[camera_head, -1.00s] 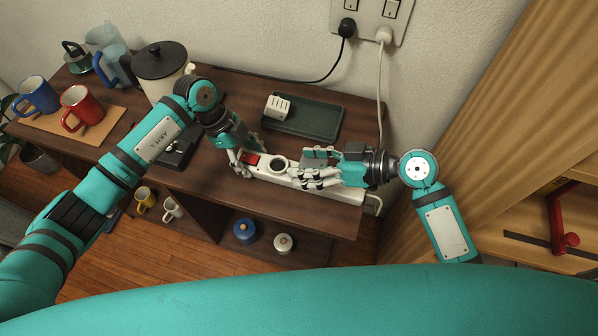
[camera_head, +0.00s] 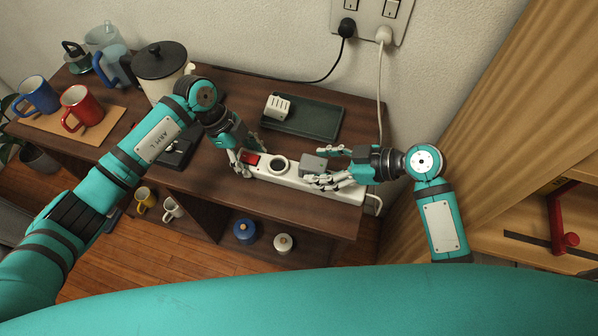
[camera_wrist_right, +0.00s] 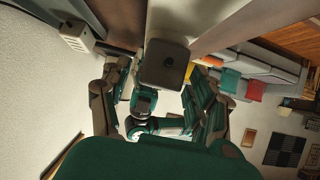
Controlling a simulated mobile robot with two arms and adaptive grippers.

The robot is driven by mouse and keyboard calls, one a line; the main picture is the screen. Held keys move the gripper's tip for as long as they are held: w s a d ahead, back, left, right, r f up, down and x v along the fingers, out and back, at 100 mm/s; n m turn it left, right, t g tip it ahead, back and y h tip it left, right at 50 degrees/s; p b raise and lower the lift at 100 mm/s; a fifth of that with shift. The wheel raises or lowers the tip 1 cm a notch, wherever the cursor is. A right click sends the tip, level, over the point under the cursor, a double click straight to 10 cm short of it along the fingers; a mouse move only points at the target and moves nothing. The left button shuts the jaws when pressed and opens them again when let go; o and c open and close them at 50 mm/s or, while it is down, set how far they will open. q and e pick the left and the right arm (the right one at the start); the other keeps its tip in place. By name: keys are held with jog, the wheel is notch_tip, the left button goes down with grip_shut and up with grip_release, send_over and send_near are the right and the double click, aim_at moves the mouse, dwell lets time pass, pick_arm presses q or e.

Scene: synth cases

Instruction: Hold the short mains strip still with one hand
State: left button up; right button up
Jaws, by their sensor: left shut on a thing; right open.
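The short white mains strip (camera_head: 285,177) lies along the front of the dark wooden top, with a red switch (camera_head: 250,159) at its left end and an empty round socket (camera_head: 279,165). My left gripper (camera_head: 241,164) is shut on the strip's left end, by the switch. A grey plug (camera_head: 314,162) stands on the strip's right half; whether it is fully seated I cannot tell. My right gripper (camera_head: 335,166) is open, its fingers spread beside the plug. In the right wrist view the plug (camera_wrist_right: 165,65) shows between the parted fingers (camera_wrist_right: 160,100).
A dark green tray (camera_head: 325,121) with a white adapter (camera_head: 277,107) lies behind the strip. A white cord (camera_head: 380,95) runs down from the wall socket. A lidded pot (camera_head: 162,62) and mugs (camera_head: 80,105) stand at left. A wooden panel (camera_head: 460,110) rises at right.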

jog(key=shift+x, duration=0.9)
jog(key=c, duration=1.2)
jog(key=shift+d+r, duration=0.1)
jog(key=shift+r, duration=1.3)
jog(key=shift+r, duration=0.25)
jog(key=shift+r, duration=0.3)
